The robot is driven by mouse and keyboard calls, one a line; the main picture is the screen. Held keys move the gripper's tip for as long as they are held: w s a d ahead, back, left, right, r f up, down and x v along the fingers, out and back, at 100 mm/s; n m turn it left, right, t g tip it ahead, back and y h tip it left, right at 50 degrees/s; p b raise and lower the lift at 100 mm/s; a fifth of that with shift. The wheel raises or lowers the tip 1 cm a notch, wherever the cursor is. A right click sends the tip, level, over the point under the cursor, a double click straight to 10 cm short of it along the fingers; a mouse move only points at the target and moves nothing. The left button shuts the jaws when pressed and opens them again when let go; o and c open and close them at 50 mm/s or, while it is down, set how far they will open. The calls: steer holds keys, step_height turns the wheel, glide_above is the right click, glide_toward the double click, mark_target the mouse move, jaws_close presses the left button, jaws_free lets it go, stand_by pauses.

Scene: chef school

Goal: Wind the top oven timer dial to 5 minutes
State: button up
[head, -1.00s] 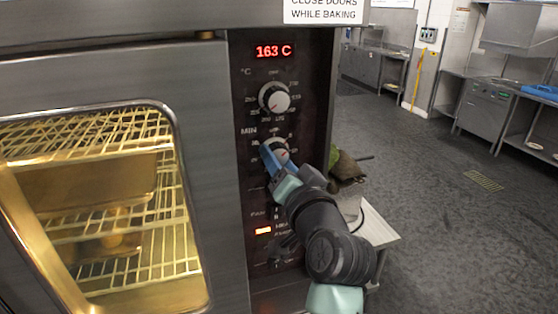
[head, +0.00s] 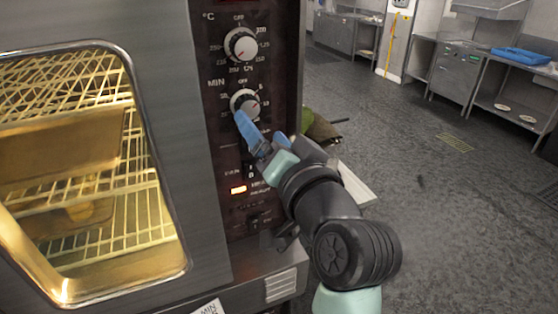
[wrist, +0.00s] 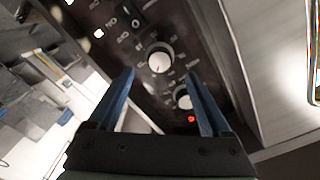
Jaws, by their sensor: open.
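The top oven timer dial (head: 244,104), marked MIN, is a round silver knob on the dark control panel. In the wrist view my gripper (wrist: 159,76) has a finger to either side of the timer dial's line, with nothing held. Whether a finger touches the dial cannot be told.
The temperature dial (head: 240,45) sits just above the timer dial. A lit orange lamp (head: 239,190) and switches are below. The oven door (head: 195,190) with its lit window is left. A low white surface (head: 356,186) stands beside the oven, and open floor lies to the right.

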steer(key=b+v, duration=0.1)
steer(key=v, duration=0.4)
steer(key=shift+s+d, duration=0.1)
steer(key=shift+s, duration=0.2)
steer(key=s+a+r+n+t+h, duration=0.1)
steer(key=s+r+t+h, duration=0.1)
steer(key=r, duration=0.5)
steer(key=s+a+r+n+t+h+b, duration=0.1)
steer(key=s+r+t, duration=0.3)
steer(key=r, duration=0.3)
steer(key=s+a+r+n+t+h+b, duration=0.1)
steer(key=s+r+n+t+h, duration=0.1)
steer(key=s+r+t, duration=0.2)
step_height(320, 180, up, 4)
steer(key=shift+s+a+f+h, duration=0.2)
steer(key=shift+s+a+h, duration=0.15)
steer(key=shift+s, duration=0.45)
